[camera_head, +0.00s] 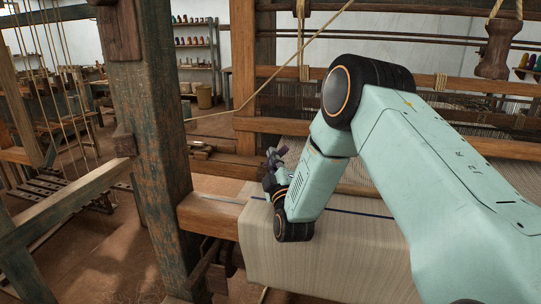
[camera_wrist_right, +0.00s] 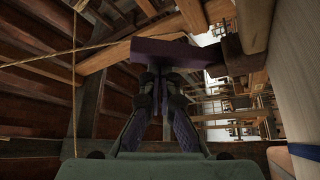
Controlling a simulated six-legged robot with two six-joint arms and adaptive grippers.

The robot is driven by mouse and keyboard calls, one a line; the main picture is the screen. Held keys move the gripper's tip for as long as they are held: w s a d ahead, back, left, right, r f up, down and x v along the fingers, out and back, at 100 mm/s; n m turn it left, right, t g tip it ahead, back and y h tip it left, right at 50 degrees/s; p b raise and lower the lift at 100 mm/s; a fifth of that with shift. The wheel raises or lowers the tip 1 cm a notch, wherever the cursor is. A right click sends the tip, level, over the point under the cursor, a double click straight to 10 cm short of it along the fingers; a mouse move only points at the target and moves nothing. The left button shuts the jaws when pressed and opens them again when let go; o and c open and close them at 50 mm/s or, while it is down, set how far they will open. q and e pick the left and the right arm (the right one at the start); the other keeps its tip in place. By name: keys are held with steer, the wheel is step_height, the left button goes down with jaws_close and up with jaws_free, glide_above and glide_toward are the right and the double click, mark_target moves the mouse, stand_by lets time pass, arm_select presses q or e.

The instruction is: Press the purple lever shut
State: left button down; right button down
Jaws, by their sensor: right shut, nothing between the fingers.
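The purple lever (camera_wrist_right: 178,52) shows in the right wrist view as a broad purple bar lying across just beyond my fingertips. My right gripper (camera_wrist_right: 161,82) is shut and empty, its dark fingers pointing at the bar. I cannot tell whether the tips touch it. A thin purple strip shows along the line between the fingers. In the head view my right gripper (camera_head: 271,168) is small and dark, beside the loom's left post, above the cloth. My left gripper is out of view.
A thick wooden post (camera_head: 158,130) stands left of my right gripper. The pale cloth roll (camera_head: 325,262) lies below my right arm. A taut rope (camera_head: 262,88) slants above the gripper. Timber beams (camera_wrist_right: 60,75) surround the fingers in the wrist view.

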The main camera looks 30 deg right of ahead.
steer(key=shift+s+d+f, duration=0.25)
steer(key=shift+s+f, duration=0.05)
steer(key=shift+f, duration=0.05)
stand_by(0.6)
step_height(320, 180, up, 10)
stand_by(0.5)
steer(key=shift+s, duration=0.1)
